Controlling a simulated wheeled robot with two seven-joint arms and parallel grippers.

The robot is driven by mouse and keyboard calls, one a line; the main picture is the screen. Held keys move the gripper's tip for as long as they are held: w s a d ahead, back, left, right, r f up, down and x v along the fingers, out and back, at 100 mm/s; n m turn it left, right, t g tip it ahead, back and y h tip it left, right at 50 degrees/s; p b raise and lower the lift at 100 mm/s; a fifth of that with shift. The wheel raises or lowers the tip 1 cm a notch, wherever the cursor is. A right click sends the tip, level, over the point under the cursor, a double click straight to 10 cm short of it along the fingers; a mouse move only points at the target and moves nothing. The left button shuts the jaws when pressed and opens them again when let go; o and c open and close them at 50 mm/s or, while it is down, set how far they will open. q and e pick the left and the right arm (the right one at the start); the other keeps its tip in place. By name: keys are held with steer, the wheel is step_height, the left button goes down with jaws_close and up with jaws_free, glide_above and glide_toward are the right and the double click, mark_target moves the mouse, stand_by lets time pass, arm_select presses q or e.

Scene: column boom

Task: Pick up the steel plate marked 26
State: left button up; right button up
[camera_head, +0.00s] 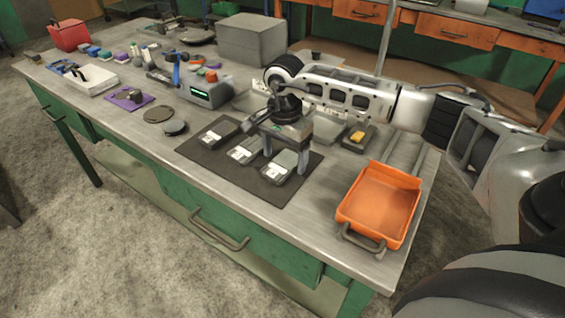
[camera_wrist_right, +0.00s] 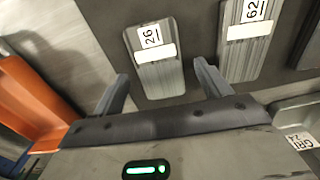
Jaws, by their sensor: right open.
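The steel plate marked 26 (camera_wrist_right: 160,78) lies flat on a dark mat, with a white number label and a blank white strip. In the head view it is the rightmost plate (camera_head: 277,173) in a row of three. My right gripper (camera_head: 286,160) is open above it, pointing down. In the right wrist view its two fingers (camera_wrist_right: 161,76) stand apart, one toward each side of the plate, with nothing held. Whether the fingers touch the plate cannot be told. My left gripper is not in view.
A similar plate marked 62 (camera_wrist_right: 245,40) lies beside it; another plate (camera_head: 216,134) is farther left on the dark mat (camera_head: 267,195). An orange tray (camera_head: 378,204) stands at the right table end. A grey device (camera_head: 207,92) and a large grey box (camera_head: 252,38) stand behind.

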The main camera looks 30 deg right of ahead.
steer(key=shift+f, duration=0.35)
steer(key=c, duration=1.2)
steer(key=shift+r, duration=0.15)
steer(key=c, duration=0.3)
steer(key=shift+c, duration=0.2)
